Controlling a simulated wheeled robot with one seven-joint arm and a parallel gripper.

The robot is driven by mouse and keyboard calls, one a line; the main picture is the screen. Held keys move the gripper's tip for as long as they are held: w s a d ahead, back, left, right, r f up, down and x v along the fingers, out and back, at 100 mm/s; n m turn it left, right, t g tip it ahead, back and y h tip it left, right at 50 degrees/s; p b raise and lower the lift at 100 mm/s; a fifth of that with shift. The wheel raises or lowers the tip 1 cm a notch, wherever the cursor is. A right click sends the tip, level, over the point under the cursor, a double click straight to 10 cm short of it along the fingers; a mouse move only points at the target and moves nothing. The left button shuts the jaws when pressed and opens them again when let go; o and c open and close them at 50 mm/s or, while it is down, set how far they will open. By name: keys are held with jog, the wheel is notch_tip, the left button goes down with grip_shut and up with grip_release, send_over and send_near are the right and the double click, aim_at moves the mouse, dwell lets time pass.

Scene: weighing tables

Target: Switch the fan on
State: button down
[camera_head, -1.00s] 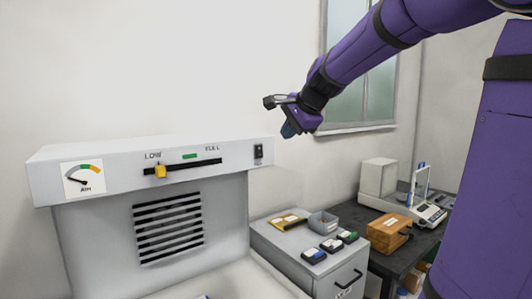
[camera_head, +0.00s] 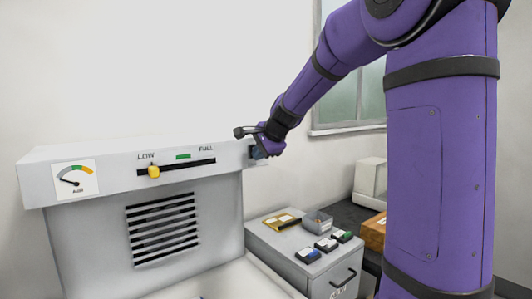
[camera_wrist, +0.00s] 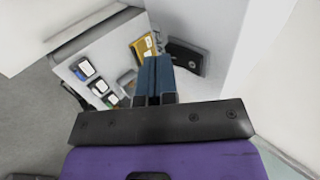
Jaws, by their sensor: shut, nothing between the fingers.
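The fan's hood (camera_head: 100,160) stands at the left in the head view. Its front panel carries a yellow slider knob (camera_head: 154,171) near LOW, a green mark (camera_head: 183,156) and a gauge (camera_head: 75,180) with its needle toward the left. The black rocker switch (camera_wrist: 185,57) shows on the pale panel in the wrist view; in the head view my gripper largely covers it. My gripper (camera_head: 257,153) is at the panel's right end, its blue fingers (camera_wrist: 155,76) shut and empty, close beside the switch. I cannot tell whether they touch it.
A grey cabinet (camera_head: 268,240) stands right of the hood, with several small timers (camera_head: 326,244), a yellow item (camera_head: 283,221) and a grey tray (camera_head: 319,220) on top. A dark table with a wooden box (camera_head: 374,233) is behind my arm.

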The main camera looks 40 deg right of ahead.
jog(key=shift+w, duration=0.25)
jog(key=shift+w, duration=0.2)
dwell(0.5)
jog(key=shift+r, duration=0.8)
